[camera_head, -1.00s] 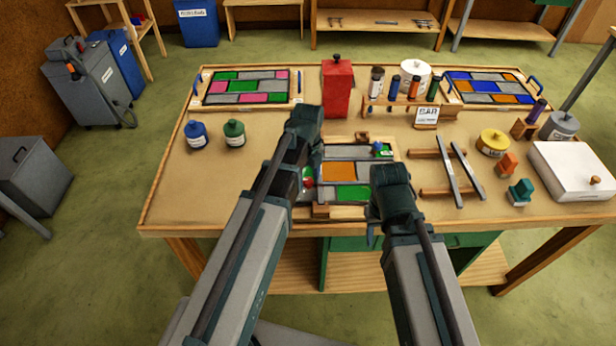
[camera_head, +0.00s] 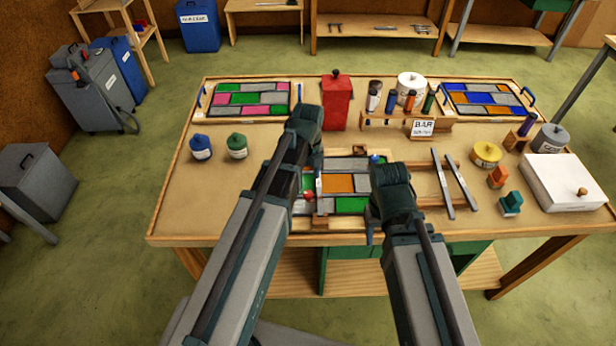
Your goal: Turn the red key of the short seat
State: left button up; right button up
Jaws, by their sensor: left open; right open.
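The leaded panel (camera_head: 350,206), with green, orange and grey panes, lies in a wooden frame near the table's front edge. Neither visibly holds anything. I cannot tell which seat is the short one.
A red canister (camera_head: 337,103) stands behind the panel. Two metal bars (camera_head: 454,180) rest on wooden strips to the right, near a white box (camera_head: 560,182). Blue (camera_head: 201,147) and green (camera_head: 237,146) jars stand left. The table's left front is clear.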

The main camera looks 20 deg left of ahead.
aim_at(309, 194)
pick_arm(q)
notch_tip(309, 194, up, 7)
jog(key=p, duration=0.6)
jog(key=shift+r, duration=0.2)
pick_arm(e)
notch_tip(309, 194, up, 7)
jog(key=shift+r, duration=0.2)
pick_arm(q)
jog(key=s+d+f+n+b, duration=0.3)
jog(key=s+d+n, duration=0.2)
jog(key=n, duration=0.5)
jog(key=s+d+f+n+y+b, duration=0.1)
jog(key=s+d+f+n+b, duration=0.3)
jog(key=s+n, duration=0.5)
jog(key=shift+s+d+f+n, duration=0.2)
jog(key=shift+d+n, duration=0.5)
jog(key=shift+n, duration=0.3)
pick_arm(e)
notch_tip(309, 194, down, 8)
jog(key=shift+r, duration=0.25)
pick_arm(q)
jog(key=shift+s, duration=0.1)
pick_arm(e)
jog(key=shift+s, duration=0.1)
